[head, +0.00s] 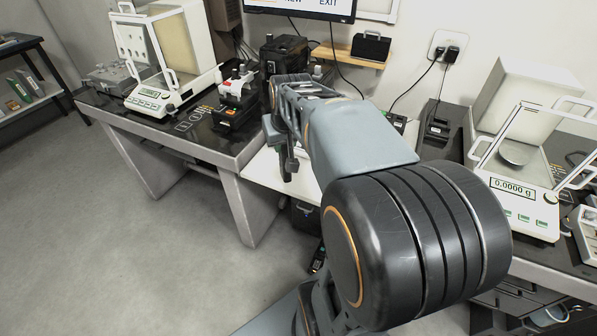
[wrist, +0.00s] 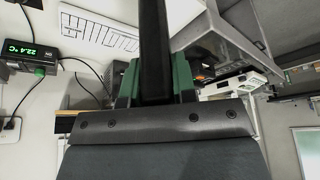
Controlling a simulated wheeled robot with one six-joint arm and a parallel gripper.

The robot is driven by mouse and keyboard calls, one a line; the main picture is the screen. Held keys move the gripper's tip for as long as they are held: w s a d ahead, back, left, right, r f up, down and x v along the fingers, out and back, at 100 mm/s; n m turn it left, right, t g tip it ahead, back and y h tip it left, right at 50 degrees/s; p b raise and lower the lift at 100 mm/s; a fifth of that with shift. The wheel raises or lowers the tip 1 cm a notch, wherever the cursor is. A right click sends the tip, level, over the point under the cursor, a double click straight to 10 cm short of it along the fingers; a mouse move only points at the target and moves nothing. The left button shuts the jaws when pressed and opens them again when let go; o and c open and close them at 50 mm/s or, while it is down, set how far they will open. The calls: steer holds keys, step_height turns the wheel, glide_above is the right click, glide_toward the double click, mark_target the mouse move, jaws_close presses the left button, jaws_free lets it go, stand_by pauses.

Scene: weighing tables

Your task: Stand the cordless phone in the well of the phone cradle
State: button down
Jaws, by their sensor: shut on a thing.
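My gripper (head: 284,150) hangs over the white middle table in the head view, partly hidden by my own arm. In the wrist view its green fingers (wrist: 155,88) are shut on a long, narrow, dark thing (wrist: 154,45), which appears to be the cordless phone. It extends past the fingertips to the top edge of that view, and its far end is out of sight. A small black wired stand (head: 437,128), which looks like the phone cradle, is on the right table, apart from my gripper. I cannot make out its well.
A thermometer box reading 22.4 (wrist: 30,52) and a white keyboard (wrist: 98,33) lie near my gripper. The right balance (head: 520,205) stands right of the stand. The left table (head: 165,128) holds another balance (head: 150,100) and black instruments. Cords hang from the wall socket (head: 447,45).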

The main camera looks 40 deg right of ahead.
steer(key=w+d+f, duration=0.8)
steer(key=d+f, duration=0.2)
steer(key=f, duration=0.2)
steer(key=shift+w+d+f+b, duration=0.2)
steer(key=shift+d+f+b, duration=0.05)
steer(key=shift+b, duration=0.05)
steer(key=shift+f, duration=0.2)
steer(key=c, duration=0.9)
jaws_free()
